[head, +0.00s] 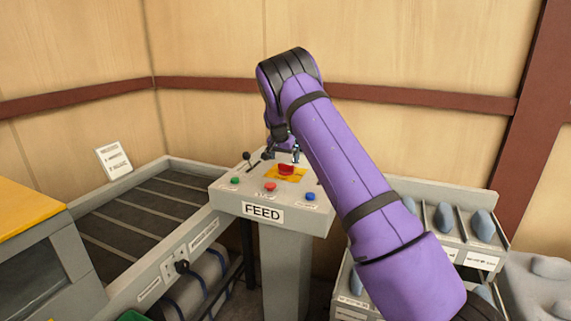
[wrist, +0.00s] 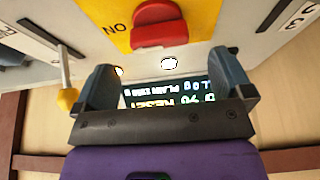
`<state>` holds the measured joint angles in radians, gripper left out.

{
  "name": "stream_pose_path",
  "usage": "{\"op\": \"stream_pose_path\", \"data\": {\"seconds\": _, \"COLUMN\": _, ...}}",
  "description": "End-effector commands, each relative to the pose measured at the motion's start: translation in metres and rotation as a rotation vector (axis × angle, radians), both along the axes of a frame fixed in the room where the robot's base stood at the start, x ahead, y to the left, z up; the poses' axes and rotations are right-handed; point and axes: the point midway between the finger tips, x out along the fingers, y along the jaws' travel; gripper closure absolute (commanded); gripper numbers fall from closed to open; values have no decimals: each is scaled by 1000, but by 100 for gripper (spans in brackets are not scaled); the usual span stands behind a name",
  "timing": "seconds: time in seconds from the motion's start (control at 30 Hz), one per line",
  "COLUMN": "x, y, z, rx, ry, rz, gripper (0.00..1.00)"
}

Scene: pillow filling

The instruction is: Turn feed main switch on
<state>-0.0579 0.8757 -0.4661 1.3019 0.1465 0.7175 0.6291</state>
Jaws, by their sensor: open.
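The FEED panel (head: 263,207) is a grey box on a post in the middle of the head view. On its top a red switch (head: 286,169) sits on a yellow plate (head: 297,177). In the wrist view the red switch (wrist: 159,25) and yellow plate (wrist: 205,22), marked "NO" as seen inverted, are at the top, just beyond the fingertips. My gripper (wrist: 165,75) is open with nothing between its fingers. In the head view my gripper (head: 288,152) hangs over the back of the panel, partly hidden by my purple arm.
Green (head: 235,181), red (head: 270,187) and blue (head: 310,196) buttons line the panel's front. A black-knobbed lever (head: 247,156) stands at its left. In the wrist view a lit display (wrist: 165,92) shows between the fingers, and a yellow-tipped lever (wrist: 66,98) is close to the left finger.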

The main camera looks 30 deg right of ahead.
Motion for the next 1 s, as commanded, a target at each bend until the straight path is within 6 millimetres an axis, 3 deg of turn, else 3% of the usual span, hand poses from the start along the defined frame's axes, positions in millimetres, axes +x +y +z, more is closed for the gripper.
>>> {"op": "stream_pose_path", "data": {"seconds": 0.13, "x": -6, "y": 9, "z": 26, "rx": 1, "ry": -1, "rz": 2, "gripper": 2}}
{"op": "stream_pose_path", "data": {"seconds": 0.33, "x": -12, "y": 16, "z": 47, "rx": 0, "ry": 0, "rz": 1, "gripper": 2}}
{"op": "stream_pose_path", "data": {"seconds": 1.0, "x": -14, "y": 18, "z": 54, "rx": 1, "ry": 0, "rz": 1, "gripper": 2}}
